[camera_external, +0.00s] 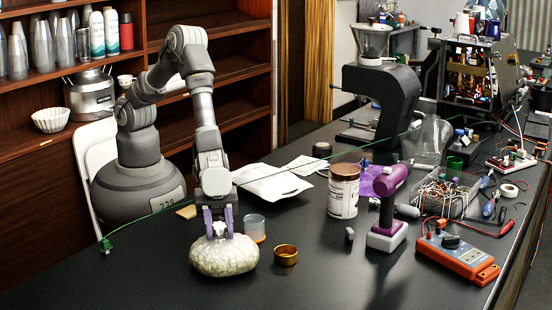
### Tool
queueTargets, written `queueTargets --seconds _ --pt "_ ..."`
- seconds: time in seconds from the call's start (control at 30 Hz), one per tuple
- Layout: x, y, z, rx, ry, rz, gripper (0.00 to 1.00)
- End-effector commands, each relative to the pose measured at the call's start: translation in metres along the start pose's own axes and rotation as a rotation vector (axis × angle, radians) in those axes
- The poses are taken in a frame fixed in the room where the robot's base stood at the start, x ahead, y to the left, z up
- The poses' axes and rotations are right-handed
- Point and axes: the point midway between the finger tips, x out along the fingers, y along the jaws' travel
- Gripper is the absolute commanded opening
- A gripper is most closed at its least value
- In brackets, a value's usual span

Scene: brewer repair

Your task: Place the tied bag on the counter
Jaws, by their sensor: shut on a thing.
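The tied bag (224,258) is a pale, rounded, lumpy bundle at the front left of the dark counter (330,280). My gripper (218,225) points down from above, with its purple fingers shut on the top of the bag. The bag's tie is hidden between the fingers. The bag's underside looks at or just above the counter surface; I cannot tell whether it touches.
A small clear cup (254,228) and a brass ring-shaped cup (286,255) stand close to the bag's right. A tin (344,192), a purple drill (388,205) and an orange multimeter (457,258) stand farther right. The counter's front left is clear.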

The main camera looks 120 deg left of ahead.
Motion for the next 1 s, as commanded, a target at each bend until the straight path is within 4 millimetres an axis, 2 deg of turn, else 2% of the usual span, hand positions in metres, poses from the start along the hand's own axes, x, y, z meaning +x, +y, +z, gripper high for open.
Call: queueTargets --seconds 0.03,0.23,0.5,0.67,1.0 --pt "-0.001 0.000 0.008 -0.005 -0.017 0.000 0.00" --pt "-0.003 0.000 0.003 -0.006 -0.020 0.000 0.00" --pt "-0.015 0.000 -0.032 -0.004 -0.012 -0.001 0.00" --pt "-0.046 0.013 -0.022 -0.004 -0.013 -0.001 0.00" --pt "-0.128 0.046 -0.002 -0.003 -0.009 -0.001 0.00"
